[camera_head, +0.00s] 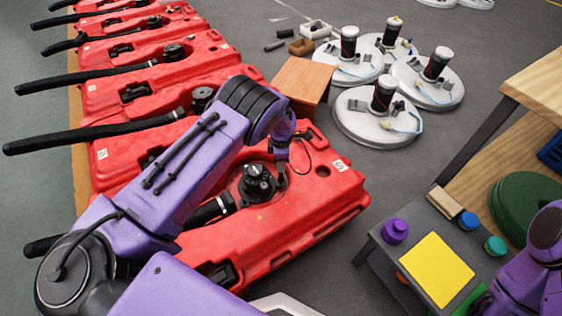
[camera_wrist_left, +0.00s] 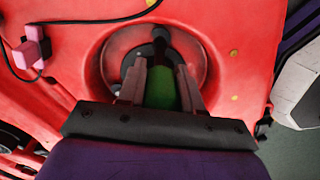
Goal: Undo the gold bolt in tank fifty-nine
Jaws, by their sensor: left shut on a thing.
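The nearest red tank (camera_head: 290,235) lies across the middle of the head view. Its white label (camera_head: 341,165) is too small to read surely. My left gripper (camera_head: 281,160) is above the black fitting (camera_head: 258,184) in the tank's round recess. In the left wrist view my left gripper (camera_wrist_left: 160,88) is shut on a green-handled tool (camera_wrist_left: 161,90), whose dark shaft points into the recess (camera_wrist_left: 110,55). Gold spots, perhaps bolt heads, show on the red surface beside the recess (camera_wrist_left: 234,53). The tool's tip contact is unclear. My right gripper is out of view.
More red tanks (camera_head: 150,75) with black hoses stand in a row behind. White round lids with black canisters (camera_head: 378,120) lie on the floor. A dark table (camera_head: 400,240) at the right holds a yellow pad (camera_head: 437,268) and coloured pieces. A black cable crosses the tank top (camera_wrist_left: 90,18).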

